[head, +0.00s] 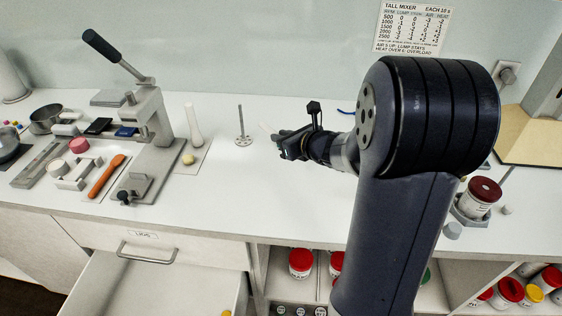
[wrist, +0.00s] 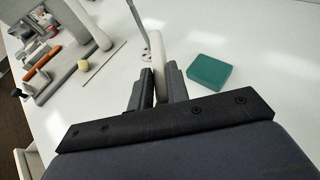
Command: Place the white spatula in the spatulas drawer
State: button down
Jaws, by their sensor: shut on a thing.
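My gripper (head: 284,143) is shut on a slim white thing, apparently the white spatula (wrist: 157,48). In the wrist view it stands out between the two fingers, its rounded far end beside a thin metal rod. In the head view only a pale tip (head: 265,128) shows past the fingers. The gripper is over the middle of the white counter. An open drawer (head: 155,288) is at the lower left, below the counter edge, with a handle and a small label I cannot read clearly. Its floor is mostly bare.
A lever press (head: 153,125) stands left, with an orange spatula (head: 107,177) beside it. A white pestle-like thing (head: 194,125) and a metal rod on a round base (head: 242,140) stand between press and gripper. A green block (wrist: 209,71) lies near the fingers. Red-lidded jars (head: 300,263) fill shelves below.

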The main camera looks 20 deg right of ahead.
aim_at(282, 165)
notch_tip(282, 165, down, 8)
jog(key=shift+r+b, duration=0.2)
jog(key=shift+b, duration=0.35)
jog(key=shift+f, duration=0.15)
jog(key=c, duration=1.4)
grip_release()
jog(key=shift+o, duration=0.2)
